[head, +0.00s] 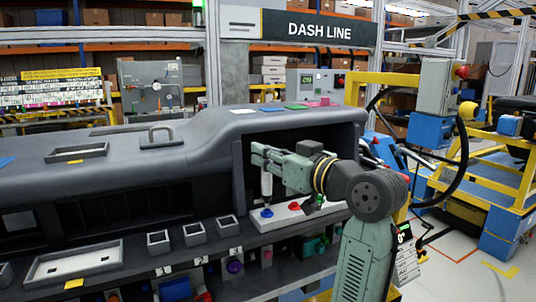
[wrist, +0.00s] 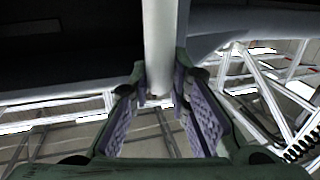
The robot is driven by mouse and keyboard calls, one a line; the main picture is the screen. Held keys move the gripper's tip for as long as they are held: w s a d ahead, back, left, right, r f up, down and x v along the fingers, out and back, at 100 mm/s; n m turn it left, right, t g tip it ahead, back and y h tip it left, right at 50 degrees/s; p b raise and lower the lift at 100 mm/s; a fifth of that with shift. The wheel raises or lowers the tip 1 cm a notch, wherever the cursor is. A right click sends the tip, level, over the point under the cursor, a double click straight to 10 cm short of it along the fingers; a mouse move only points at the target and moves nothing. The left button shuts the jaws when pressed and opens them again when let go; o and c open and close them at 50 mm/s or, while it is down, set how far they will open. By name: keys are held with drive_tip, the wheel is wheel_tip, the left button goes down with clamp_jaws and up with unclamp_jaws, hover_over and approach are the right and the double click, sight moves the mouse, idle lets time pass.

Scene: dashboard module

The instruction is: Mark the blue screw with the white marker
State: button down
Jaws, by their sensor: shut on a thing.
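My gripper (head: 264,158) is in the open bay at the right end of the dashboard. It is shut on the white marker (head: 266,184), which hangs upright below the fingers. In the wrist view the marker (wrist: 158,40) stands between the two ridged finger pads (wrist: 165,88). The blue screw (head: 267,212) sits on a white block (head: 316,208) directly below the marker. The marker's lower end is close above the blue screw; I cannot tell if they touch. The blue screw does not show clearly in the wrist view.
A red screw (head: 293,206) sits on the same block, right of the blue one. The bay's roof (head: 290,122) is close above my gripper. Small grey bins (head: 194,233) and a grey tray (head: 75,265) stand on the front ledge. Coloured pads lie on the dashboard top.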

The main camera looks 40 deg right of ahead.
drive_tip(key=shift+f+b, duration=0.3)
drive_tip(key=shift+f, duration=0.05)
idle(0.7)
drive_tip(key=shift+r, duration=0.1)
drive_tip(key=shift+r+p, duration=1.95)
drive_tip(key=shift+r, duration=0.5)
